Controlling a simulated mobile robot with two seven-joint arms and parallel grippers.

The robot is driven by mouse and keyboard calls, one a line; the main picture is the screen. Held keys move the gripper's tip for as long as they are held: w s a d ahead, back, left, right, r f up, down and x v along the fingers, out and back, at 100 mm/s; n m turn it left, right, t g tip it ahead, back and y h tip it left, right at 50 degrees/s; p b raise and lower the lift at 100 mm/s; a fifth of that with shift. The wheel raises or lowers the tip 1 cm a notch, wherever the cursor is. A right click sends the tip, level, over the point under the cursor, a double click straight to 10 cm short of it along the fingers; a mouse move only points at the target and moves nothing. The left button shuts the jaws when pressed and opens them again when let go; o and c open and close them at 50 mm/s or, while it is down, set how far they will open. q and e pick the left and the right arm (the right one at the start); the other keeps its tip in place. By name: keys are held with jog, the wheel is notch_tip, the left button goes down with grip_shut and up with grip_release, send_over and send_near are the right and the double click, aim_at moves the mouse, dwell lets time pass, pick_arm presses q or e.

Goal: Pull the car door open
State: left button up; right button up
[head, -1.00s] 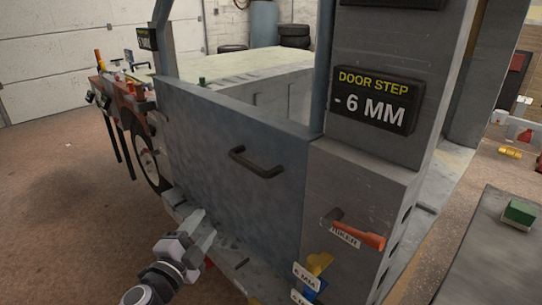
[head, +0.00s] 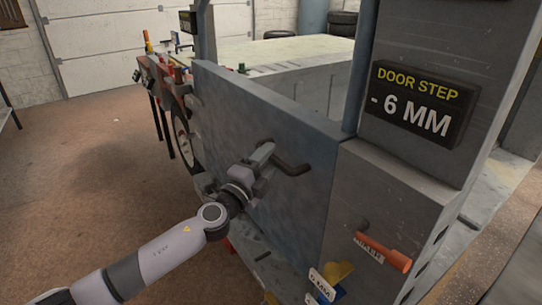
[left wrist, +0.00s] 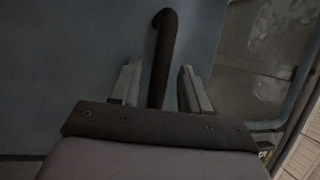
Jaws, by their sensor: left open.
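The car door (head: 255,135) is a blue-grey panel in the frame, and its top edge looks about level with the body beside it. Its dark bar handle (head: 292,167) sticks out near the right edge of the panel. My left gripper (head: 264,155) is at the handle's left end. In the left wrist view the handle (left wrist: 160,60) runs between the two open fingers (left wrist: 158,88), with gaps on both sides. The fingers are not closed on it. My right gripper is in neither view.
A sign reading "DOOR STEP - 6 MM" (head: 420,105) is on the pillar right of the door. An orange-handled tool (head: 383,252) and yellow and blue tagged pieces (head: 330,280) sit below it. A cluttered bench (head: 165,75) stands behind left. Floor at left is clear.

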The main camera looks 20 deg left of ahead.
pick_arm(q)
jog(key=shift+w+d+r, duration=0.15)
jog(key=shift+w+d, duration=0.05)
jog(key=shift+w, duration=0.5)
grip_shut()
